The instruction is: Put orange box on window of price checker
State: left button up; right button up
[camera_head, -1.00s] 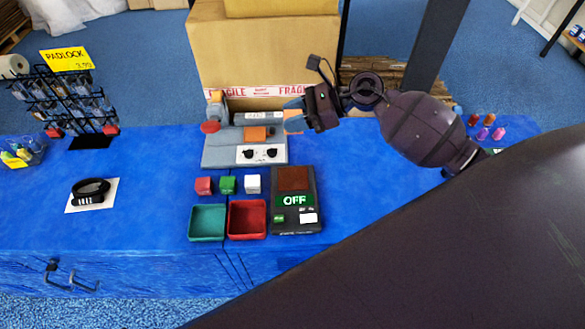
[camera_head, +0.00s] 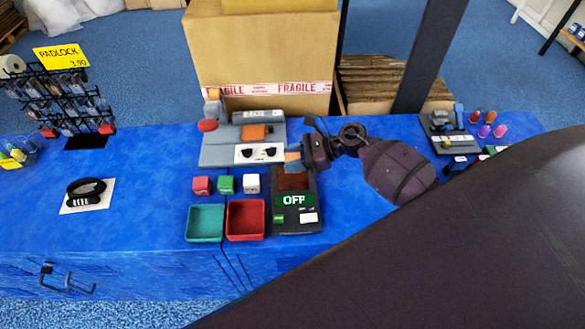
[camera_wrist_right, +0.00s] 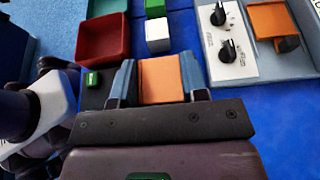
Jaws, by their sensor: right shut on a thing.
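The orange box (camera_wrist_right: 160,80) sits between the two blue-grey fingers of my right gripper (camera_wrist_right: 158,84) in the right wrist view. In the head view, my right gripper (camera_head: 293,159) is over the back edge of the price checker, and the box is hard to make out there. The price checker (camera_head: 297,221) is a black device with a green screen reading OFF. Its brown-red window (camera_head: 293,181) is at the far end, partly covered by the gripper. In the wrist view the price checker (camera_wrist_right: 93,98) is mostly hidden behind the gripper. My left gripper is out of view.
Red (camera_head: 201,186), green (camera_head: 226,184) and white (camera_head: 251,183) cubes stand left of the checker, behind a green tray (camera_head: 205,236) and a red tray (camera_head: 246,234). A grey machine (camera_head: 220,153) with an orange plate (camera_head: 254,132) stands behind them.

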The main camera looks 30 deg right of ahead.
jog(key=shift+f, duration=2.1)
jog(key=shift+b, duration=0.3)
jog(key=shift+f, duration=0.15)
jog(key=o, duration=0.6)
jog(key=shift+c, duration=0.2)
jog(key=o, duration=0.4)
jog(key=shift+o, duration=0.2)
